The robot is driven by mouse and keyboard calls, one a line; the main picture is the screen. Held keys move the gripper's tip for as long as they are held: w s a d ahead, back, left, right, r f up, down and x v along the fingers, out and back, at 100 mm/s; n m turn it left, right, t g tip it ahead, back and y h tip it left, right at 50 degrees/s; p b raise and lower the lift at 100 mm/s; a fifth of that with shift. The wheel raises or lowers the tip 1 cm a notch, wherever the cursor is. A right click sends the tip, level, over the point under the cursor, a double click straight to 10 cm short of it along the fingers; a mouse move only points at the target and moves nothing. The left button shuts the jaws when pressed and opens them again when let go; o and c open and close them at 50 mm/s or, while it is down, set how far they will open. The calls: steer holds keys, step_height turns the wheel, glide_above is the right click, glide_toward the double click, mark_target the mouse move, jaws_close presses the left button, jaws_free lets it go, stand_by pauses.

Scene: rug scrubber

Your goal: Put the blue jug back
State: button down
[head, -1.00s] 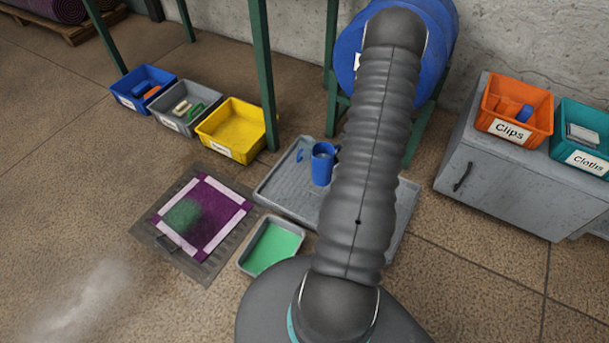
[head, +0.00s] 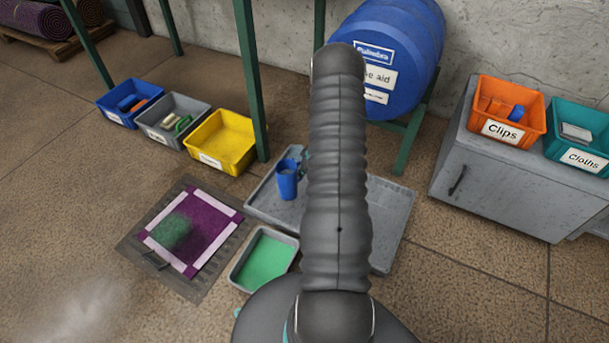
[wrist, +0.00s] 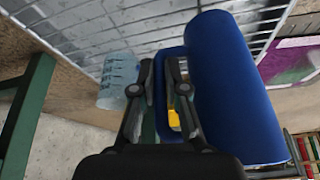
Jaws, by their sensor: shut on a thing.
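The blue jug (head: 287,184) is in front of the back left part of the grey ribbed tray (head: 384,235) in the head view. It looks upright, and I cannot tell whether its base touches the tray. In the head view my arm hides most of the gripper and part of the tray.
A green-filled shallow tray (head: 265,260) and a purple rug piece (head: 213,211) lie left of the grey tray. A yellow bin (head: 222,140) and a green table leg (head: 246,80) stand behind. A blue barrel (head: 405,60) sits at the back; a grey cabinet (head: 500,185) is right.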

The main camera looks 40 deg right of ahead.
steer(key=shift+f, duration=0.45)
steer(key=shift+f, duration=0.1)
steer(key=c, duration=1.2)
jaws_free()
